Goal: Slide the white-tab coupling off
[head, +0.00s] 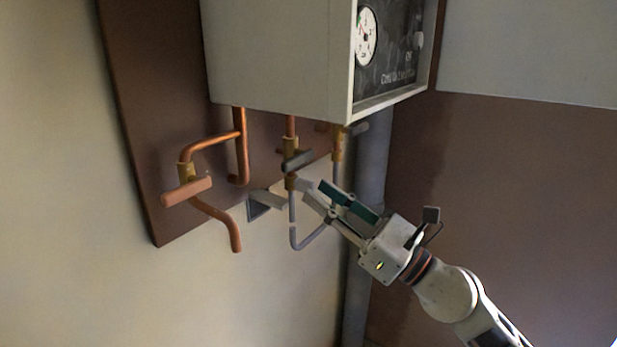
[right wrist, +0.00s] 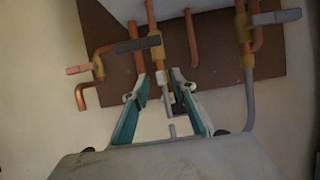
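My right gripper (head: 318,192) reaches up from the lower right to the middle pipe under the wall unit. Its two teal-padded fingers are apart in the right wrist view (right wrist: 158,82). Between the fingertips is a small pale piece, which looks like the white-tab coupling (right wrist: 161,77), just below the middle brass valve (right wrist: 155,52). I cannot tell whether the fingers touch it. In the head view, the fingertips largely hide that spot. A grey U-shaped hose (head: 293,228) hangs from the middle pipe towards the right-hand valve (head: 337,150). My left gripper is not in view.
The grey wall unit (head: 275,60) with a gauge (head: 366,35) stands above the pipes. A copper-handled valve (head: 187,190) is at the left. A dark lever (head: 297,160) sits just above my fingers. A grey bracket (head: 262,204) is left of them.

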